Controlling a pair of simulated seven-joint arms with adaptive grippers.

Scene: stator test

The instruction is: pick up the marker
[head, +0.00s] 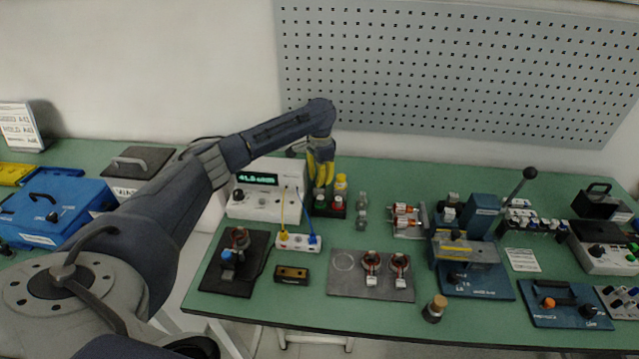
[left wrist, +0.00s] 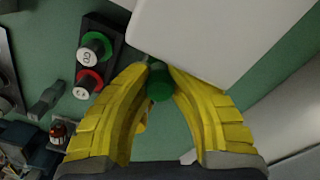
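A dark green cylinder (left wrist: 159,82), which looks like the marker, is seen nearly end-on between the fingertips in the left wrist view. My left gripper (left wrist: 158,70) has yellow fingers drawn in at the tips, one on each side of the cylinder with no clear gap. In the head view my left gripper (head: 319,183) points down beside the white meter, and its fingers hide the marker there. My right gripper is in neither view.
The white meter (head: 264,205) stands close left of my fingers. A dark block with green and red round parts (left wrist: 96,62) is beside them. Coil parts lie on a grey plate (head: 342,284) nearer the front.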

